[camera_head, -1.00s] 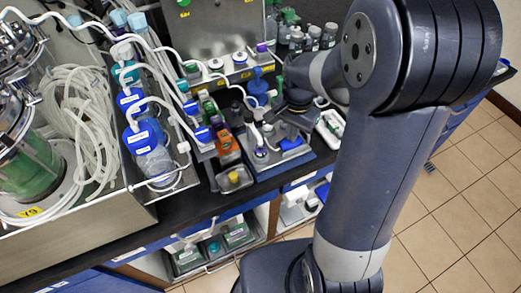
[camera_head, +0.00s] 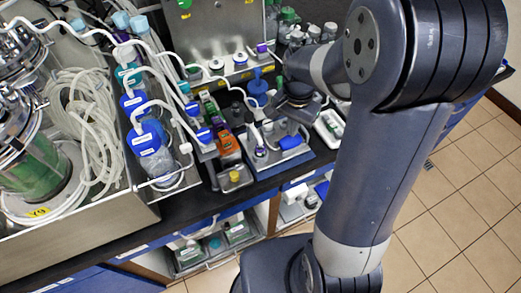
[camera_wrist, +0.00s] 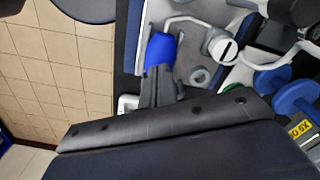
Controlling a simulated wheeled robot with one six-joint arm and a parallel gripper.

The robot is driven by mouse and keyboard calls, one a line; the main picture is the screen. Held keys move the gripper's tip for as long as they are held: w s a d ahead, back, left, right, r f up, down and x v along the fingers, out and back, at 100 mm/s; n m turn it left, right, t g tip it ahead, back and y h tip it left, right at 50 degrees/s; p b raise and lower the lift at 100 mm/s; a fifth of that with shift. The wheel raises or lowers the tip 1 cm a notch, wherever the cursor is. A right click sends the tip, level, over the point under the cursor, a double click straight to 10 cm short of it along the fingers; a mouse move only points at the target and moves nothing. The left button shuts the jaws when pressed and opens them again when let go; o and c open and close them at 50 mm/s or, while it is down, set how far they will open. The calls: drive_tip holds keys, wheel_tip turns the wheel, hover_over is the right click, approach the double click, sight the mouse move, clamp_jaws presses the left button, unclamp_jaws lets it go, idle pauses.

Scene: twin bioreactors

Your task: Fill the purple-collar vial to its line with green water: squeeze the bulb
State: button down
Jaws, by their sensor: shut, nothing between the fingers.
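The blue bulb (camera_head: 291,142) lies on the grey sampling stand (camera_head: 268,168) at the bench's front edge. It also shows in the wrist view (camera_wrist: 160,49). My gripper (camera_wrist: 160,72) is shut with nothing between its fingers; its tips point at the bulb's near end, and I cannot tell whether they touch it. In the head view my gripper (camera_head: 293,116) is just behind and above the bulb, partly hidden by my arm. A small vial with a white top and purplish collar (camera_head: 260,152) stands left of the bulb. Its line and liquid level are too small to see.
A glass vessel of green liquid (camera_head: 38,175) and coiled tubing (camera_head: 85,125) stand at the left. White tubes loop above the stand. The tiled floor (camera_head: 450,215) is clear at the right.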

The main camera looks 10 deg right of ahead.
drive_tip(key=shift+f, duration=0.1)
drive_tip(key=shift+f+b, duration=0.6)
drive_tip(key=shift+f, duration=0.3)
drive_tip(key=shift+f+b, duration=0.5)
drive_tip(key=shift+b, duration=0.05)
drive_tip(key=shift+r+p, duration=1.25)
drive_tip(key=shift+r, duration=0.25)
drive_tip(key=shift+f, duration=0.1)
drive_tip(key=shift+f+b, duration=0.6)
drive_tip(key=shift+f, duration=0.1)
drive_tip(key=shift+f+b, duration=0.4)
drive_tip(key=shift+f, duration=0.2)
idle(0.9)
drive_tip(key=shift+r+p, duration=1.15)
drive_tip(key=shift+r, duration=0.25)
